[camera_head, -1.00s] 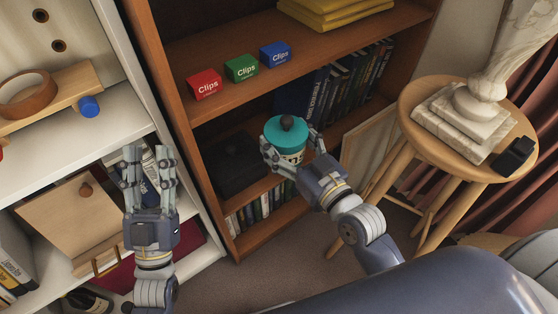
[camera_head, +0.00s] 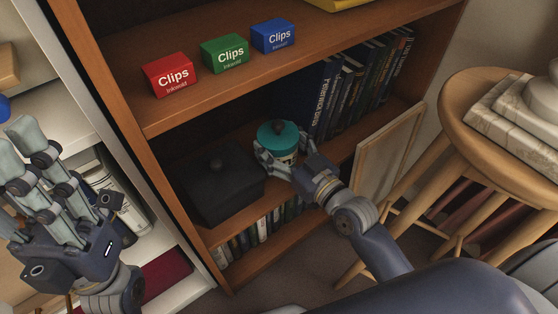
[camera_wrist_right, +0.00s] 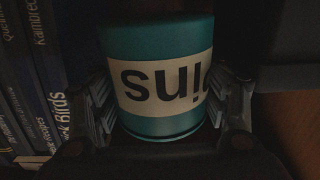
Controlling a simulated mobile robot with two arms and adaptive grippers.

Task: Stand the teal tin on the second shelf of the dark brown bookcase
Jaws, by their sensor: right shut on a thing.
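The teal tin (camera_head: 278,137) has a dark knob on its lid and a pale label. It is upright between the fingers of my right gripper (camera_head: 285,160), which is shut on it. It is inside the shelf bay of the dark brown bookcase (camera_head: 190,113) that holds a black box and books. In the right wrist view the tin (camera_wrist_right: 158,120) fills the middle, with fingers on both sides. Whether its base touches the shelf board I cannot tell. My left gripper (camera_head: 25,165) is at the left, open and empty, before the white shelving.
A black box (camera_head: 215,185) stands left of the tin and dark books (camera_head: 350,90) stand right of it. Red (camera_head: 170,75), green (camera_head: 225,53) and blue (camera_head: 273,36) clip boxes sit on the shelf above. A wooden stool (camera_head: 460,110) and a leaning frame (camera_head: 388,155) are at the right.

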